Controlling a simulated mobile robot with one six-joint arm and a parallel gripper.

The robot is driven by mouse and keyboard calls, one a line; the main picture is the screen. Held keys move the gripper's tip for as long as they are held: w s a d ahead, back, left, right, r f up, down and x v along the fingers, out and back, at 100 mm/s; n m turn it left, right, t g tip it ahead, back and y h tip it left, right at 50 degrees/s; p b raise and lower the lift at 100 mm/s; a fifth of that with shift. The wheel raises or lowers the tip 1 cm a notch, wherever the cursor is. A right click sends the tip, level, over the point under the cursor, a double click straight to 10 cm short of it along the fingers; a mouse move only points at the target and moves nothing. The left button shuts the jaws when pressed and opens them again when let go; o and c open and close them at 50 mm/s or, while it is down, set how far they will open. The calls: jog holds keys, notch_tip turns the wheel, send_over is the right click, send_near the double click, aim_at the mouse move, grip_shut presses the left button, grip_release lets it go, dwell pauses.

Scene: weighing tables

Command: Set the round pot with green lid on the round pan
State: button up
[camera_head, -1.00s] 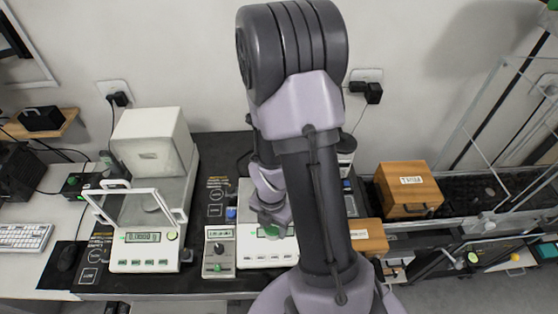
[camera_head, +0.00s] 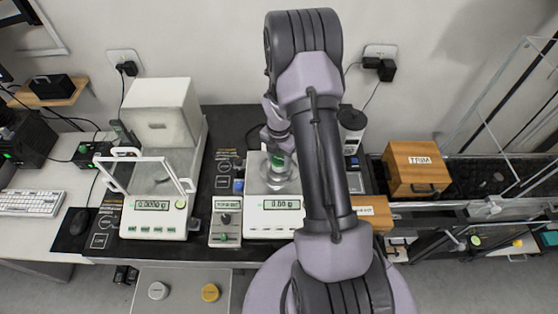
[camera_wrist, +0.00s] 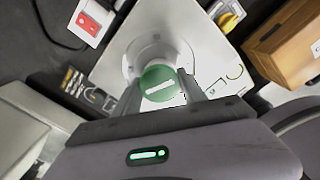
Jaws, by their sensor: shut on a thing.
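The round pot with its green lid (camera_wrist: 158,85) is held between the two fingers of my gripper (camera_wrist: 161,92) in the wrist view. The green lid faces the camera and carries a white bar. In the head view the pot (camera_head: 278,161) hangs from my gripper (camera_head: 279,150) over the round pan (camera_head: 271,184) of the middle balance. The pan also shows behind the lid in the wrist view (camera_wrist: 148,50). I cannot tell whether the pot's base touches the pan. The balance display (camera_head: 284,204) seems to read 0.00. My arm hides the balance's right part.
A balance with an open glass door (camera_head: 155,205) stands at the left. A small control box (camera_head: 226,222) is left of the middle balance. A grey surface with two round pieces lies in front.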

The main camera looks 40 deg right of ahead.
jog(key=shift+w+f, duration=0.1)
jog(key=shift+f, duration=0.1)
jog(key=shift+f, duration=0.15)
jog(key=o, duration=1.4)
